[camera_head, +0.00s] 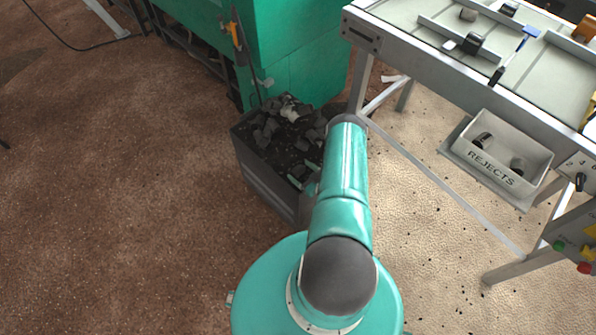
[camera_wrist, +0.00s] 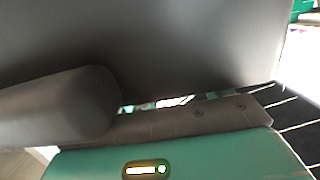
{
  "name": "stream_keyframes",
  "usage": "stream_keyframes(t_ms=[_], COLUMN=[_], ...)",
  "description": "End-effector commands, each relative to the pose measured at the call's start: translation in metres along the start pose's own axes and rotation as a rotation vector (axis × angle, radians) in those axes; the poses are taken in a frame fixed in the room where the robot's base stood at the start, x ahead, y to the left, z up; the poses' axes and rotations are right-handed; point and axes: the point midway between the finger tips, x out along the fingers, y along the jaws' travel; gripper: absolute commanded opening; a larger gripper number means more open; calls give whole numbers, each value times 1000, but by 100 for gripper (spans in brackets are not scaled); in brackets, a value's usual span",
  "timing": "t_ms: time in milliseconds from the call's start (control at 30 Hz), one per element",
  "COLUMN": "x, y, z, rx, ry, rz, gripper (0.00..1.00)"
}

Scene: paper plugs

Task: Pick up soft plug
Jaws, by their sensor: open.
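Several dark plugs are in view, and I cannot tell which is the soft one. Two lie in the grey REJECTS tray: a left plug (camera_head: 482,142) and a right plug (camera_head: 517,165). On the table top are a dark plug (camera_head: 471,43), a grey plug (camera_head: 468,15) and another dark plug (camera_head: 508,9). My gripper (camera_head: 302,175) is partly hidden beside my forearm, low over the dark bin. Its small teal fingers look apart and empty, away from the table and tray. The wrist view shows close grey and teal surfaces, with no plug recognisable.
The dark bin (camera_head: 262,172) holds dark lumps and a pale piece, beside a green machine (camera_head: 300,55). The REJECTS tray (camera_head: 535,152) hangs on the front of the metal table (camera_head: 440,78). A blue-handled tool (camera_head: 515,55) lies on top.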

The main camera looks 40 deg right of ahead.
Motion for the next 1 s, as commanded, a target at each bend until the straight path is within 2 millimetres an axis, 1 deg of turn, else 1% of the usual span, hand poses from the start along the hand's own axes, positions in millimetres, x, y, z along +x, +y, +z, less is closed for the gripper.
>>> stream_keyframes(t_ms=[100,200,300,467,567,700,733,1000], x=[20,33,39,38,38,38,38,38], y=[-2,-1,-1,-1,-1,-1,-1,-1], z=[0,0,0,0,0,0,0,-1], rx=[1,-1,-1,0,-1,-1,-1,-1], ry=[2,2,1,0,1,1,1,1], rz=[-1,-1,0,0,0,0,0,0], gripper=[78,78,78,78,60,32,28,28])
